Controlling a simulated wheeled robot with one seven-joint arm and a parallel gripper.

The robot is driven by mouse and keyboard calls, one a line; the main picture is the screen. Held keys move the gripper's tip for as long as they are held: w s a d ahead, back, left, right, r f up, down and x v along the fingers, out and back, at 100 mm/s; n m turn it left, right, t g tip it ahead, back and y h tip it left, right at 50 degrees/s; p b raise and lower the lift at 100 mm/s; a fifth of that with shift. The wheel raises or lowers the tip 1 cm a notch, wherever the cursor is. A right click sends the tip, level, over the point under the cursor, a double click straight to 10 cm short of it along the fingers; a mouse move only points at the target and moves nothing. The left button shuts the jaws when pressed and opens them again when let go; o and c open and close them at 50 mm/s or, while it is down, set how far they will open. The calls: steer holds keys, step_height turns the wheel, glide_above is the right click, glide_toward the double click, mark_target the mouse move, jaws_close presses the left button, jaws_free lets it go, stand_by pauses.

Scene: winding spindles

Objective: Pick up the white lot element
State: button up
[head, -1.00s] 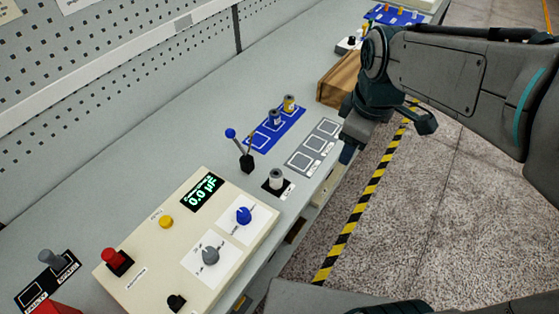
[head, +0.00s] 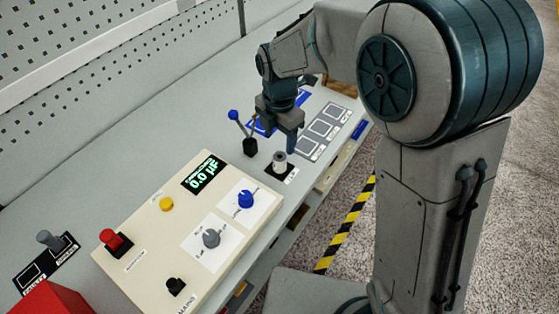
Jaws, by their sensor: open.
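The white lot element (head: 279,161) is a small white cylinder standing upright on a black square pad with a white label, just beyond the cream control box. My gripper (head: 280,139) is above and slightly behind it, pointing down, with its fingers apart and nothing seen between them. One finger appears close to the top of the white element; whether they touch I cannot tell.
The cream control box (head: 140,250) with knobs and a 0.0 display stands in front. A lever with a blue ball (head: 233,115) is close on the left. A grey three-square plate (head: 340,114) lies to the right. My arm hides most of the blue plate (head: 308,94).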

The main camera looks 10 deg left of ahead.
mark_target(280, 156)
steer(key=shift+s+d+f+p, duration=0.1)
steer(key=shift+f+p, duration=0.65)
steer(key=shift+f, duration=3.1)
steer(key=c, duration=1.1)
steer(key=shift+c, duration=0.2)
steer(key=shift+r, duration=0.15)
